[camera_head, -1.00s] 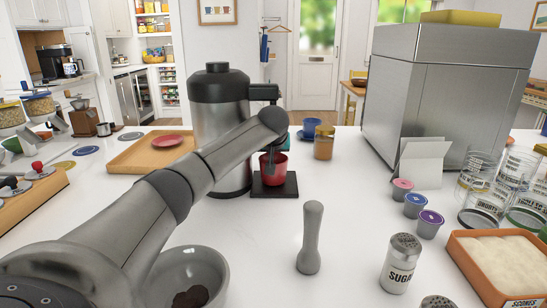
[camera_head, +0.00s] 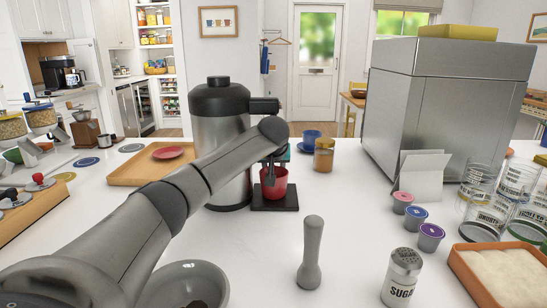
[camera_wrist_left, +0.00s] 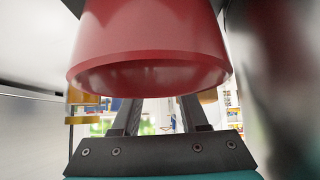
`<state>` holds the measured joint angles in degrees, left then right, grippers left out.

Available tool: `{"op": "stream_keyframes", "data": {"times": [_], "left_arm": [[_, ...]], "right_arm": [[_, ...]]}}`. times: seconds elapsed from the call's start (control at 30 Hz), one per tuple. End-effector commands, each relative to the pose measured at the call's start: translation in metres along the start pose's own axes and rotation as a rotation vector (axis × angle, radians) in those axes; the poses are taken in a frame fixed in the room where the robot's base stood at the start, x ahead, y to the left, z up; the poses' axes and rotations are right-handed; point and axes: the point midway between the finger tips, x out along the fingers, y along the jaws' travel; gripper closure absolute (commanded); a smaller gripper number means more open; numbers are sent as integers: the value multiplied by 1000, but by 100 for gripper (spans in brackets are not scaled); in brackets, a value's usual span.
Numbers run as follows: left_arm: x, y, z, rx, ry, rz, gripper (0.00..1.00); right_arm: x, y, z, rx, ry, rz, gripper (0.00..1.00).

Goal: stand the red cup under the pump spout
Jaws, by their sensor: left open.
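The red cup (camera_head: 274,188) stands upright on a small black tray (camera_head: 284,204) at the foot of the steel pump pot (camera_head: 214,130). The pot's black spout (camera_head: 264,105) juts out above the cup. My left gripper (camera_head: 272,168) is at the cup's top, with its fingers open and partly hidden by my arm. In the left wrist view the cup (camera_wrist_left: 150,45) fills the top, and the two fingers (camera_wrist_left: 160,115) show beyond its rim. I cannot tell whether they touch it. My right gripper is out of view.
A glass jar (camera_head: 323,157) and a blue cup (camera_head: 311,138) stand behind and right of the tray. A steel box-shaped machine (camera_head: 430,120) is at the right. A pestle (camera_head: 311,250), a grey bowl (camera_head: 185,280) and a sugar shaker (camera_head: 401,275) are in front.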

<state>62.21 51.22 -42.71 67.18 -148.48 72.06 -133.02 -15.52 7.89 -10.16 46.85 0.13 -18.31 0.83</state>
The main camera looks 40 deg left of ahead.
Motion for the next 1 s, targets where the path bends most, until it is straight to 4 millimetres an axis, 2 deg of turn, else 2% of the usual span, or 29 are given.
{"op": "stream_keyframes", "data": {"times": [0.03, 0.33, 0.6, 0.8, 1.0], "left_arm": [[-7, 0, -1, 1, 1, 0, 57], [-50, -1, -1, 3, 2, -1, 57], [-90, 0, -1, 2, 2, 0, 57], [-106, 0, 0, 1, -1, -1, 57], [-109, 0, 1, 1, -1, -2, 57]], "right_arm": [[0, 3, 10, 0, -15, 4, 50], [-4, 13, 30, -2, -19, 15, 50], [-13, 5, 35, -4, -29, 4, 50], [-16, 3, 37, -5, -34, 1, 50], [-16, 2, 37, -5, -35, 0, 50]]}}
